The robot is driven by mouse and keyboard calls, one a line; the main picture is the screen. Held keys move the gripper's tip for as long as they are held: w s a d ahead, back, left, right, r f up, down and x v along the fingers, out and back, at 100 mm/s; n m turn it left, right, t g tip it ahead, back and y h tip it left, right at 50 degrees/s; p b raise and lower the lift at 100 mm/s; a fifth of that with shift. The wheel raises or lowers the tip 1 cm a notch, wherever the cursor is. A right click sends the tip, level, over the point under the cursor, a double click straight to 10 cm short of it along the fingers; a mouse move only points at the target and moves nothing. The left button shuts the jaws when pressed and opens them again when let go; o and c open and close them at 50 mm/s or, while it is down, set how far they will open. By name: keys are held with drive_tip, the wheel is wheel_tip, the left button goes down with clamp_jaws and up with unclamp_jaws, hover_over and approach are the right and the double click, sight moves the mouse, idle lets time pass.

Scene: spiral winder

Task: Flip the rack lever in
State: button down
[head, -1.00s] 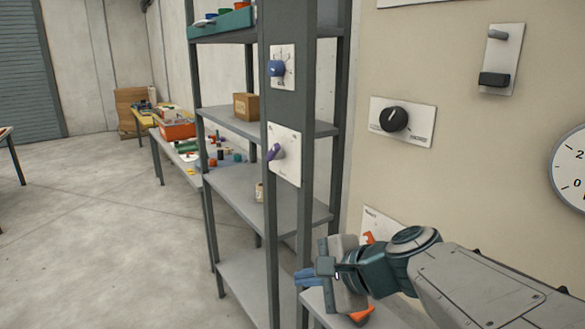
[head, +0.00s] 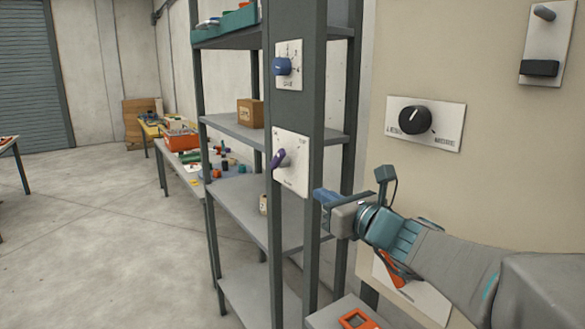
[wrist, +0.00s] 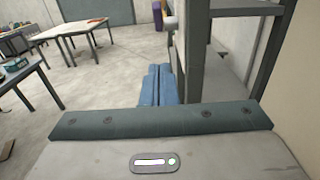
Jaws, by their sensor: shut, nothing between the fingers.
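The rack lever is a purple handle (head: 278,159) on a white plate (head: 293,178), fixed to the grey rack's front post. The handle sticks out from the plate at a slant towards the lower left in the head view. My gripper (head: 325,197) is to the right of the plate and a little lower, apart from the lever. Its blue fingers, also in the wrist view (wrist: 157,86), are together and empty. A small purple and pale shape shows at the top of the wrist view; I cannot tell if it is the lever.
A blue knob (head: 283,66) is on a plate above the lever. The wall panel right of the rack carries a black dial (head: 415,120), a black slider (head: 540,68) and an orange handle (head: 390,266) behind my arm.

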drive_tip(key=shift+w, duration=0.1)
drive_tip(key=p, duration=0.2)
approach(282, 160)
wheel_tip(282, 160, down, 3)
drive_tip(key=w+a, duration=0.2)
drive_tip(key=shift+w+a+r+p, duration=0.4)
drive_tip(key=shift+w+r, duration=0.3)
drive_tip(key=shift+w, duration=0.05)
drive_tip(key=shift+w+a+r+p, duration=0.4)
drive_tip(key=shift+w+r, duration=0.25)
drive_tip(key=shift+w, duration=0.05)
drive_tip(key=shift+r+p, duration=0.15)
drive_tip(key=shift+p, duration=0.2)
